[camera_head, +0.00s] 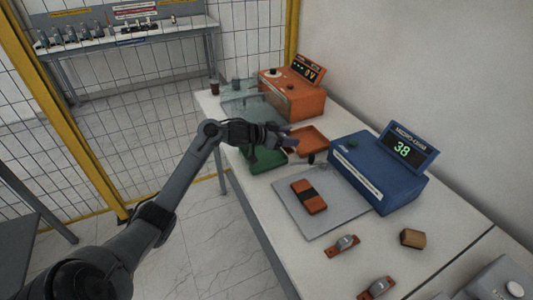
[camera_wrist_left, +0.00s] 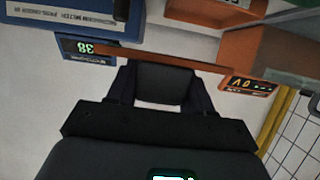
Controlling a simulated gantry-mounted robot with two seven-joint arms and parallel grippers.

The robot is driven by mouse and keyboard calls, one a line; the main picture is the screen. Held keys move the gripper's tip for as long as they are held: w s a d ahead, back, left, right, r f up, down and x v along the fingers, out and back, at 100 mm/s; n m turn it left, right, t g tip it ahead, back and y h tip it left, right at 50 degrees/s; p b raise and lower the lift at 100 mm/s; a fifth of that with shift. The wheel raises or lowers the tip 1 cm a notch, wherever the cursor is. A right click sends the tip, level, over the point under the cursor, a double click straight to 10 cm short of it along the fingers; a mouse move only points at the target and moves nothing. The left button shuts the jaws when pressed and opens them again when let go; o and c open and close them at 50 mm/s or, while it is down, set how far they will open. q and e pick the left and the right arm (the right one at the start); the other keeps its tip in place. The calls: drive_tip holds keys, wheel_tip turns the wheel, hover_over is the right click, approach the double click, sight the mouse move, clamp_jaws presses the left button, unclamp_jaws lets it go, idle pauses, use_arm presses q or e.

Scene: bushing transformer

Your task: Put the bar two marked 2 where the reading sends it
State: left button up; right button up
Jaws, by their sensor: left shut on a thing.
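My left gripper (camera_head: 284,139) is above the far half of the bench, over the gap between the green tray (camera_head: 262,161) and the orange tray (camera_head: 310,141). In the left wrist view the gripper (camera_wrist_left: 163,88) is shut on a copper-coloured bar (camera_wrist_left: 190,61), seen nearly edge-on across the fingers. No number can be read on the bar, so I cannot confirm it is bar two. The blue micro-ohm meter (camera_head: 375,172) shows 38 on its display (camera_head: 403,148). My right gripper is not in view.
An orange tester (camera_head: 292,97) reading 0V stands at the back, beside a clear cover (camera_head: 245,104). An orange block with a black band (camera_head: 308,196) lies on a grey plate (camera_head: 330,220). Two clamp pieces (camera_head: 342,245) (camera_head: 376,288) and a wooden block (camera_head: 412,238) are nearer.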

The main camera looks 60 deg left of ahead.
use_arm(q)
drive_tip(key=b, duration=0.2)
hover_over(260, 158)
drive_tip(key=f, duration=0.5)
drive_tip(key=shift+w+d+f, duration=0.25)
drive_tip(key=shift+d+f, duration=0.05)
drive_tip(key=shift+d, duration=0.05)
drive_tip(key=shift+s+a+f, duration=0.3)
drive_tip(key=shift+a+f, duration=0.05)
drive_tip(key=shift+a, duration=0.15)
drive_tip(key=shift+f+b, duration=0.6)
drive_tip(key=shift+f, duration=1.35)
drive_tip(key=o, duration=1.3)
drive_tip(key=shift+f, duration=0.15)
drive_tip(key=shift+c, duration=0.2)
